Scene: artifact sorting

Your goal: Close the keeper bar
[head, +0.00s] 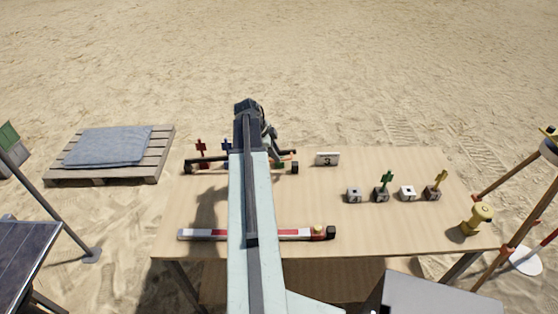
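A low rack with dark end blocks (189,167) stands at the back left of the table, with a thin bar running across it. My arm covers its middle, and I cannot tell which part is the keeper bar or how far it is closed. A red flag-like marker (201,147) and a blue one (227,146) stand at the rack, left of my arm. My gripper (274,153) is at the arm's far end, over or beside the rack's right half. Its fingertips are too small and partly hidden to show whether they are open or touching the bar.
The wooden table (390,230) has a red and white bar (295,232) along its front left. Several small blocks (408,193), some with markers, line the right side, near a yellow instrument (477,217).

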